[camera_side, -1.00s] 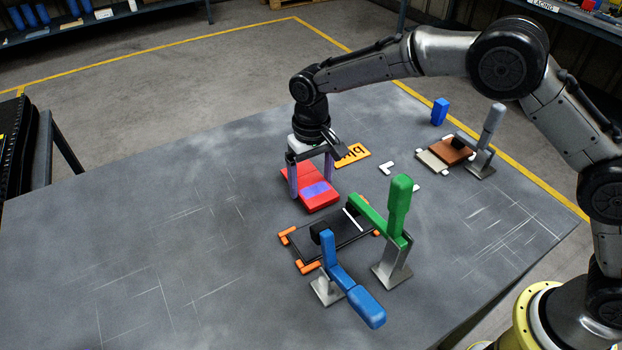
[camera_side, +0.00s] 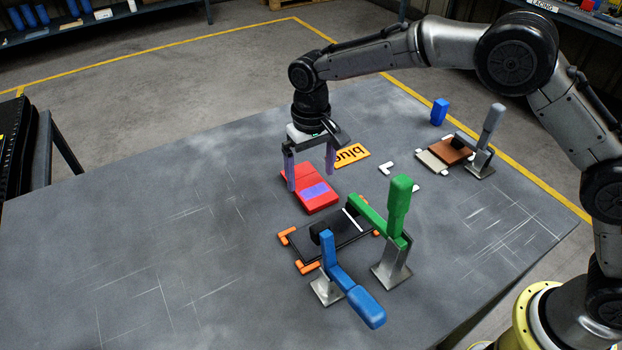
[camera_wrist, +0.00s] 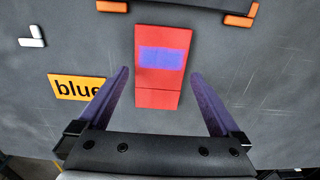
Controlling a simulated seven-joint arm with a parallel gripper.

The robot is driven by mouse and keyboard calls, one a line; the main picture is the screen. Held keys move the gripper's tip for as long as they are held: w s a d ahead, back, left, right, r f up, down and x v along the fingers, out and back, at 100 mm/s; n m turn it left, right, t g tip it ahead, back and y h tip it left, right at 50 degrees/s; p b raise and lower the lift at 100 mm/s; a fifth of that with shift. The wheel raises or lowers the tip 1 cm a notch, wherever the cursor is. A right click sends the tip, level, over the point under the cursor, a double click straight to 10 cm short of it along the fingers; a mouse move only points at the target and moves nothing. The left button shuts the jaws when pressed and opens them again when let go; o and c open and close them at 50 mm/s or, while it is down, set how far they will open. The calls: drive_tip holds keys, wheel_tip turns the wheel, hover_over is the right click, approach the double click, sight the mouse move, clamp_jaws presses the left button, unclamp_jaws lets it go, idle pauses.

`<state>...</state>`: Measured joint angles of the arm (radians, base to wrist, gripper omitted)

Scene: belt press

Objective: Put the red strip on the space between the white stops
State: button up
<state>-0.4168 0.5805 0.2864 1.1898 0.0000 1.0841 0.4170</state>
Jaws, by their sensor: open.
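The red strip (camera_side: 306,180), with a violet patch, lies flat on the table; the wrist view shows it whole (camera_wrist: 158,90). My gripper (camera_side: 311,182) is open and empty above the strip's far end. In the wrist view, my fingers (camera_wrist: 162,72) are on either side of the strip, apart from it. White corner stops (camera_side: 387,168) lie on the table to the right, near a tan and brown piece (camera_side: 433,160). A grey-handled toggle clamp (camera_side: 491,130) stands at that piece's right end. One white stop also shows at the wrist view's left edge (camera_wrist: 33,38).
A black strip (camera_side: 338,236) lies between orange stops (camera_side: 306,267), in front of the red strip. A blue-handled clamp (camera_side: 345,277) and a green-handled clamp (camera_side: 398,210) stand over it. An orange "blue" plate (camera_side: 352,155) lies beside my gripper. The table's left side is clear.

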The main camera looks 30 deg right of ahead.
sight(313, 187)
wheel_tip(313, 187, up, 10)
drive_tip(key=shift+f, duration=0.25)
drive_tip(key=s+d+r+t, duration=0.3)
drive_tip(key=s+d+r, duration=0.8)
drive_tip(key=s+d, duration=0.2)
drive_tip(key=s+d+f+t, duration=0.1)
drive_tip(key=s+d, duration=0.1)
drive_tip(key=s, duration=0.4)
drive_tip(key=s+d+f, duration=0.2)
drive_tip(key=s+d, duration=0.1)
drive_tip(key=s, duration=0.3)
drive_tip(key=s+d+f+t, duration=0.1)
drive_tip(key=s+d+f, duration=0.1)
drive_tip(key=s, duration=0.5)
drive_tip(key=shift+d+f+t, duration=0.25)
drive_tip(key=shift+d+t, duration=0.05)
drive_tip(key=shift+d, duration=0.45)
